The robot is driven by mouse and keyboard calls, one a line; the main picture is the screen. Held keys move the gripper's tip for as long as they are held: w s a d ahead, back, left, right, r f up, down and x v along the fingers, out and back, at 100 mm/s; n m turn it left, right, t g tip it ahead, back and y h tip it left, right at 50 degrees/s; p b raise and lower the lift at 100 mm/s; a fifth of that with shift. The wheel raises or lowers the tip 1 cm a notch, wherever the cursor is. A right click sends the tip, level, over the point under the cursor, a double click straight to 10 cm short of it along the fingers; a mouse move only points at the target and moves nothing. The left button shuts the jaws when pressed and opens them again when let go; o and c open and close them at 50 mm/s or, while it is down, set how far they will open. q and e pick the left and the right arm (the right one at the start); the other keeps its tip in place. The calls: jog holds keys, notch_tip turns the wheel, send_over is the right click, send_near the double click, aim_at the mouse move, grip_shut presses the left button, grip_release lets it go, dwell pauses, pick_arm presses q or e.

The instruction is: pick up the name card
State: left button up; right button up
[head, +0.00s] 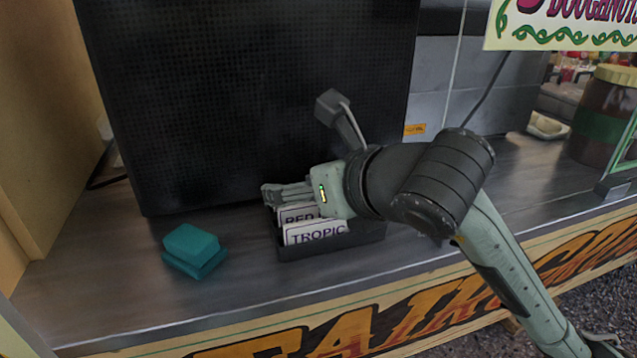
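Two white name cards stand in a black tray (290,252) on the metal counter. My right gripper (272,196), on the arm from the right, is level with the top of the rear card and points left. It covers part of that card. I cannot tell whether its fingers are open, shut or touching the card. My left gripper is not in view.
Teal block-like pieces (191,250) lie left of the tray. A large black panel (250,90) stands close behind it. A jar with a yellow lid (604,110) is at the right. The counter's front edge carries a painted sign (300,335).

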jog(key=shift+w, duration=0.1)
jog(key=shift+c, duration=0.6)
jog(key=c, duration=1.7)
jog(key=shift+r, duration=0.1)
